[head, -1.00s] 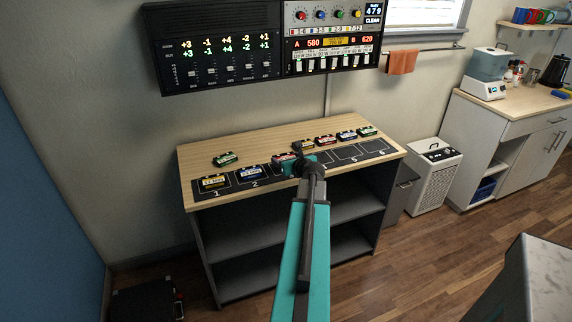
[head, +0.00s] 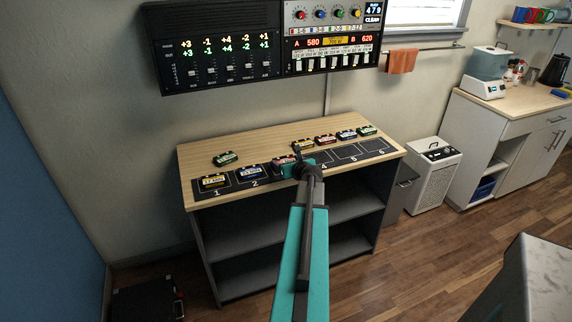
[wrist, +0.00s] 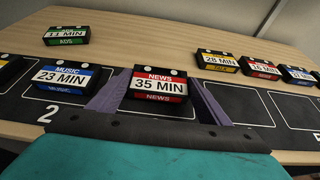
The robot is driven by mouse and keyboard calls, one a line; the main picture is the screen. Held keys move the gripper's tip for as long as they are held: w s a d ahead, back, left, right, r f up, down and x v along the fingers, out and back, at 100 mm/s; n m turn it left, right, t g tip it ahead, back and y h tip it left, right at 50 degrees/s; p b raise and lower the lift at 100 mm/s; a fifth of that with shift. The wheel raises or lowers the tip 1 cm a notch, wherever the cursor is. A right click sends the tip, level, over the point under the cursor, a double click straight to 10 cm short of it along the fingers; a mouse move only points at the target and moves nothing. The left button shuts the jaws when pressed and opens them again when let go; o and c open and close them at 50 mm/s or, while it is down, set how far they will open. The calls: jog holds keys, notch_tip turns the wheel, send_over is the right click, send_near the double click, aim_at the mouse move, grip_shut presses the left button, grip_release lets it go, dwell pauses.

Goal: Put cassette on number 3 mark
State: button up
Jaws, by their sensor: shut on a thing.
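A black cassette with a red label reading NEWS 35 MIN (wrist: 158,85) stands between my gripper's two fingers (wrist: 160,92) in the wrist view. My gripper is shut on it. The cassette is over the third outlined box on the black strip (wrist: 87,119), and the number 3 is hidden behind my gripper. Whether the cassette touches the strip is not clear. In the head view the cassette (head: 281,160) shows just left of my gripper (head: 291,165), beyond the 2 box.
A yellow cassette (head: 213,181) sits on 1 and a blue MUSIC cassette (head: 249,173) on 2. A green cassette (head: 225,158) lies behind them on the wooden top (head: 193,160). Several cassettes stand at the back right, including a yellow one (head: 303,144). Boxes 4, 5 and 6 look empty.

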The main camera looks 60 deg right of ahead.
jog(key=shift+f, duration=0.35)
jog(key=shift+f, duration=0.15)
jog(key=o, duration=1.1)
jog(key=shift+a+r, duration=0.1)
jog(key=shift+r, duration=0.1)
jog(key=shift+b+v, duration=0.6)
jog(key=shift+v, duration=5.3)
jog(key=shift+s, duration=0.1)
